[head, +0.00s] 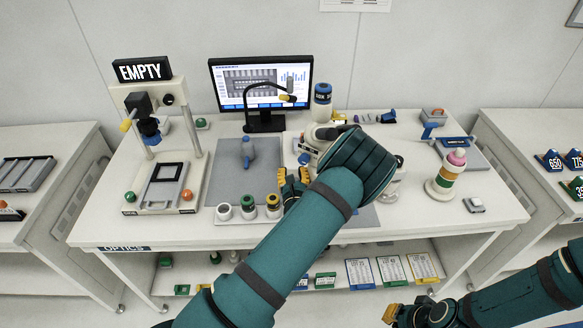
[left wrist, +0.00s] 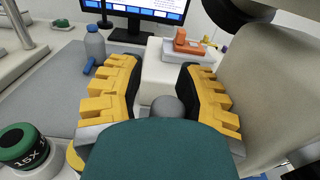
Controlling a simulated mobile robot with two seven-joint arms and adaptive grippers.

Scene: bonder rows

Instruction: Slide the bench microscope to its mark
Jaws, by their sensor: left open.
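The cream bench microscope (head: 318,132) stands right of the bench's middle in the head view, mostly hidden behind my left forearm and wrist. In the left wrist view, a large cream body (left wrist: 275,95), which looks like part of it, rises at the right. My left gripper (head: 292,187) is low over the bench beside the microscope; its yellow fingers (left wrist: 160,95) are spread, with a grey rounded knob (left wrist: 168,107) showing between them. I cannot tell whether they touch it. My right gripper (head: 408,313) is low in front of the bench, its opening unclear. I cannot make out the mark.
A grey mat (head: 222,178) left of the microscope holds a grey-blue bottle (head: 248,153). A monitor (head: 262,88) stands behind, an EMPTY-sign stand (head: 143,70) left, and a ringed post (head: 446,178) right.

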